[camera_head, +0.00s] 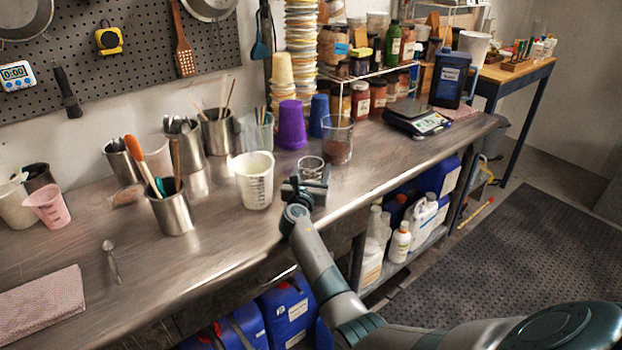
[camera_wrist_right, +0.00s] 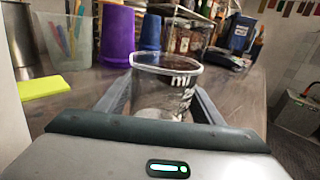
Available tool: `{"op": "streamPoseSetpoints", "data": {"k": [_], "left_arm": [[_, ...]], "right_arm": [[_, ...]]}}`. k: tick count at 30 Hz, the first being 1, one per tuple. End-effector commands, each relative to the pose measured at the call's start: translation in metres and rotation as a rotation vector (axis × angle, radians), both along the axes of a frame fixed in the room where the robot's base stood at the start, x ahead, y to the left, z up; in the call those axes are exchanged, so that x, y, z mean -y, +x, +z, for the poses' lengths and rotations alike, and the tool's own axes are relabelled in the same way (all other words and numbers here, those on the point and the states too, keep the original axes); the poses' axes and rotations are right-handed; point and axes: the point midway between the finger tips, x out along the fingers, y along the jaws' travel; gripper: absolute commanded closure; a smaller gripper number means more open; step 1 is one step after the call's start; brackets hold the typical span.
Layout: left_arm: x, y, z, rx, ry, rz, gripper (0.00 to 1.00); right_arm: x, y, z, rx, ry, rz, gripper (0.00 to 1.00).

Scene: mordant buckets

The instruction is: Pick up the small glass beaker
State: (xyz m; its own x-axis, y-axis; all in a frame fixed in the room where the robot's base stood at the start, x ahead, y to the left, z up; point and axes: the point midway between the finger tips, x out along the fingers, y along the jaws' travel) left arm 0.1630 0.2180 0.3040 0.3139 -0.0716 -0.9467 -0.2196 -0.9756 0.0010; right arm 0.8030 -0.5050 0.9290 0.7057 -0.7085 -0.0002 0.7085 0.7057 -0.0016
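The small glass beaker (camera_head: 311,166) is clear and stands upright near the front edge of the metal workbench (camera_head: 235,225). My right gripper (camera_head: 306,187) is low at the bench front, at the beaker. In the right wrist view the beaker (camera_wrist_right: 163,88), with dark printed marks, stands between the two fingers of my right gripper (camera_wrist_right: 163,100). The fingers are spread wide along its two sides, and I see no clear grip on it. Its base is hidden behind the gripper body. My left gripper is not in view.
A white plastic beaker (camera_head: 255,182) stands just left of the gripper. A larger glass beaker with brown contents (camera_head: 337,140) stands behind right, near purple (camera_head: 291,125) and blue cups (camera_head: 319,115). A scale (camera_head: 417,119) is farther right.

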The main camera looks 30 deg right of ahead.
Motion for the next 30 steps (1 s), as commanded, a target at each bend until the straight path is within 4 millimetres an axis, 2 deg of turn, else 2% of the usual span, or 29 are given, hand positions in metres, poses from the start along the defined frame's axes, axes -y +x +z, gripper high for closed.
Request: {"op": "streamPoseSetpoints", "data": {"k": [1, 3, 4, 17, 25, 30], "left_arm": [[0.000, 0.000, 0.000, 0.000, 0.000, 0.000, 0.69], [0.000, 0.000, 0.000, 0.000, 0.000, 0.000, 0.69], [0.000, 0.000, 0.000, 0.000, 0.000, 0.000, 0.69], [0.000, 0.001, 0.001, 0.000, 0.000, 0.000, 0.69], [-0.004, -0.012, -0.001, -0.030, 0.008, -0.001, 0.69], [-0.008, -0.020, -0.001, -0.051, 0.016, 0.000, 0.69]], "right_arm": [[0.000, 0.000, 0.000, 0.000, 0.000, 0.000, 0.52], [0.000, 0.000, 0.000, 0.000, 0.000, 0.000, 0.69], [0.000, 0.000, 0.000, 0.000, 0.000, 0.000, 0.72], [0.000, 0.000, 0.007, 0.001, -0.001, 0.000, 0.72], [0.000, 0.000, 0.043, 0.005, -0.001, 0.001, 0.72], [0.028, -0.018, 0.061, 0.003, -0.004, -0.002, 0.72]]}}
